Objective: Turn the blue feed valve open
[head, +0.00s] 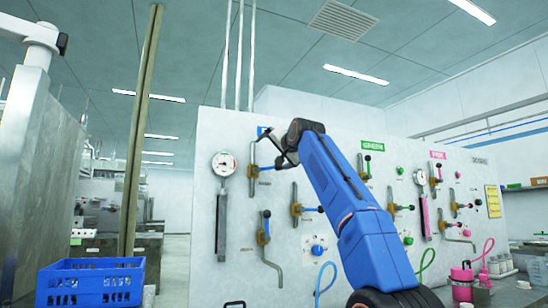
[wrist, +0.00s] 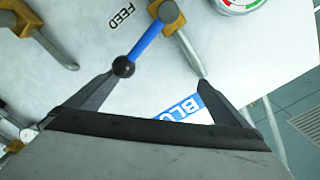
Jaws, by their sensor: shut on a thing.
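The blue feed valve has a blue lever (wrist: 148,40) with a black ball knob (wrist: 123,66). The lever stands at an angle to the pipe.
The white panel (head: 340,150) carries several other valves, including a lower blue lever (head: 267,214), and green and pink groups. A pressure gauge (head: 224,164) is left of my gripper. A blue crate (head: 92,282) stands at lower left.

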